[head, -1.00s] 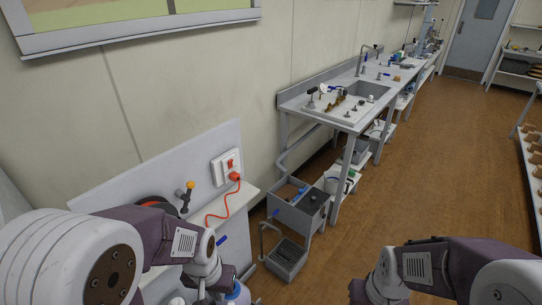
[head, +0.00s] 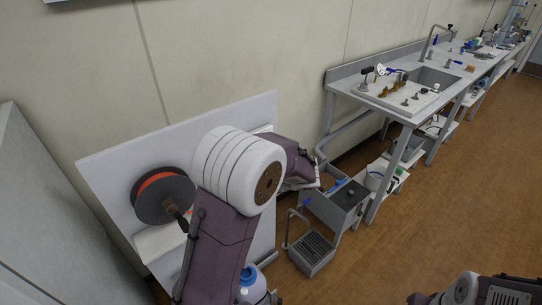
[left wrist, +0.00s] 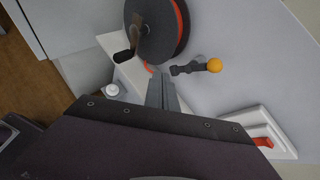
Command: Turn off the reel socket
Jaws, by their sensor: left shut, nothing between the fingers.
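The reel socket (left wrist: 270,130) is a white wall plate with a red switch (left wrist: 262,142), at the lower right of the left wrist view. In the head view my left arm hides it. The cable reel (head: 160,193), dark with an orange rim, is mounted on the grey panel and also shows at the top of the left wrist view (left wrist: 155,30). My left gripper (left wrist: 162,80) is shut and empty, between the reel and the socket in the picture, apart from the switch. My right gripper is out of view; only part of that arm shows.
A lever with an orange knob (left wrist: 214,65) sticks out between reel and socket. A white ledge (head: 158,240) runs under the reel. A grey bin (head: 338,207) and a sink bench (head: 400,100) stand to the right.

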